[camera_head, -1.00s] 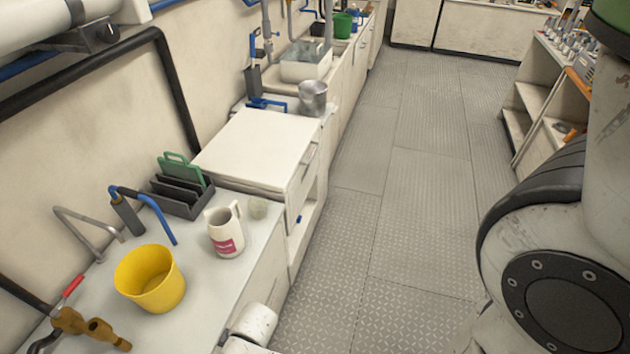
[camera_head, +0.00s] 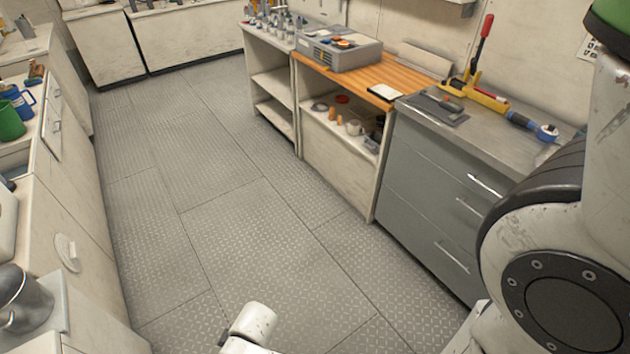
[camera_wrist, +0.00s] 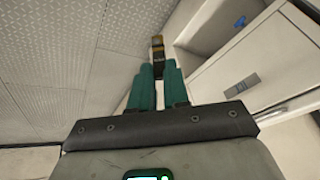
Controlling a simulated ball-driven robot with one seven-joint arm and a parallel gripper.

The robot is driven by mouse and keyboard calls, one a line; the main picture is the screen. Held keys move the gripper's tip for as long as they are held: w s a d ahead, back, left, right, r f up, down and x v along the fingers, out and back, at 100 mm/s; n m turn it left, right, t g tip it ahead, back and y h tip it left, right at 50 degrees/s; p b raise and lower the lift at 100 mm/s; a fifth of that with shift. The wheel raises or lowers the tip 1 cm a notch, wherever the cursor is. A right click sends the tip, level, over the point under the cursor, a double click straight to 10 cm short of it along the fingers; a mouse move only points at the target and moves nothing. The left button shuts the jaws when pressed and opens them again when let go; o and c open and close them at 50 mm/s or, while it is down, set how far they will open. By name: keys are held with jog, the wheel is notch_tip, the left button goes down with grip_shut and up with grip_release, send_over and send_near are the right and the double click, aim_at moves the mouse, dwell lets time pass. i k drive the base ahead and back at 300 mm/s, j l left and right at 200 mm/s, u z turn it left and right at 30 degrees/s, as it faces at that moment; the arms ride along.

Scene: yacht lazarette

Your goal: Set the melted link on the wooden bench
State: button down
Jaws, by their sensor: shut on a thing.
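My gripper (camera_wrist: 158,82) shows in the wrist view with two teal fingers shut on a small dark piece with orange-brown parts (camera_wrist: 157,45), which I take to be the melted link. The piece sticks out past the fingertips, above the floor; its far details are too small to tell. The wooden bench (camera_head: 408,73) stands right of centre in the head view, with an orange-brown plank top. A grey box (camera_head: 338,54) and a white-and-black flat pad (camera_head: 385,92) sit on it. My gripper and the piece do not show in the head view.
A grey drawer cabinet (camera_head: 430,175) adjoins the bench on the right, with a red-and-yellow tool (camera_head: 480,85) on top. A white shelf unit (camera_head: 270,80) adjoins it on the left. The patterned metal floor (camera_head: 200,190) is clear. White counters (camera_head: 60,200) line the left side.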

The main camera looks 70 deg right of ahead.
aim_at(369, 80)
jog(key=i+l+z, duration=0.3)
jog(key=l+z, duration=0.15)
jog(key=i+l+z, duration=0.65)
jog(key=z, duration=0.3)
jog(key=i+j, duration=0.05)
